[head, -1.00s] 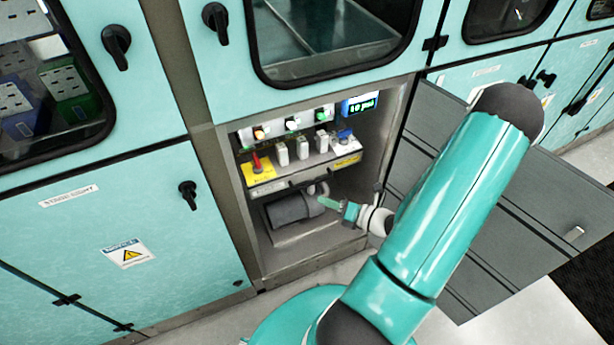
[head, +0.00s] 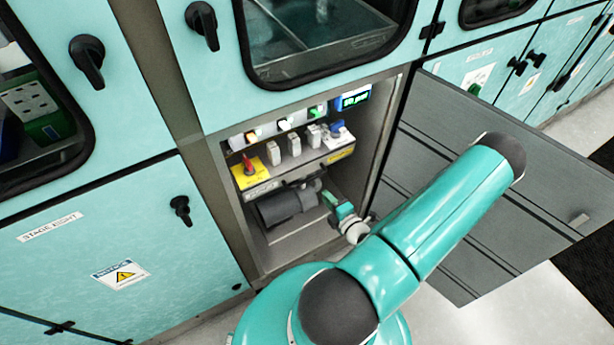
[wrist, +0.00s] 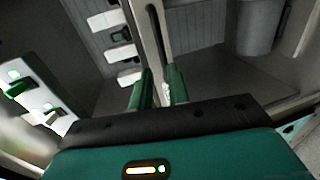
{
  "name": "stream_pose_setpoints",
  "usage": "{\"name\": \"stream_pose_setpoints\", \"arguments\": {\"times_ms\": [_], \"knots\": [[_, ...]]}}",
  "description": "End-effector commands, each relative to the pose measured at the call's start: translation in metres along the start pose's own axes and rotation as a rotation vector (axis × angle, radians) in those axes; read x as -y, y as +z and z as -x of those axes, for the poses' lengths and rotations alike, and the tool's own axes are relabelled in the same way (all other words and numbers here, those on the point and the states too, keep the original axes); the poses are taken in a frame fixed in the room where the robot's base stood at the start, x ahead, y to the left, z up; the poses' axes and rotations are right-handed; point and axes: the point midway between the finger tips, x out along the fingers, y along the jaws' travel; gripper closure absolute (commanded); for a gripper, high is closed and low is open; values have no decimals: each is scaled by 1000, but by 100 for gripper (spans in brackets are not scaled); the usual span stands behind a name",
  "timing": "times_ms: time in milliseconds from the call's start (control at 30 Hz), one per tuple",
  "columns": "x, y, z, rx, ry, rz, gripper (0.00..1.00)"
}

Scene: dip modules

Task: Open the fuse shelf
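The fuse shelf (head: 308,161) is in the open lower cabinet in the head view. It carries a row of white fuses (head: 294,145), a red switch (head: 247,162) on a yellow plate and a blue part at the right. My gripper (head: 325,192) is just below and in front of the shelf's front edge; contact cannot be told there. In the wrist view, my two green fingers (wrist: 161,88) are apart, with a pale grey bar or edge (wrist: 158,35) running between them. A gap shows between the fingers, and no firm grip is visible.
A dark grey cylinder (head: 288,207) lies in the cabinet below the shelf. The open grey door (head: 470,120) stands to the right, behind my arm. A row of small switches and a lit display (head: 356,98) are above the shelf.

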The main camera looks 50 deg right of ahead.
Motion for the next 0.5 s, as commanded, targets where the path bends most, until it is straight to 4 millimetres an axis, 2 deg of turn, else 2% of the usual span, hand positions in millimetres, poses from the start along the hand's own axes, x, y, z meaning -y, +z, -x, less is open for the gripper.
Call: {"name": "stream_pose_setpoints", "arguments": {"times_ms": [500], "knots": [[0,-3,-99,-5,0,2,83]]}}
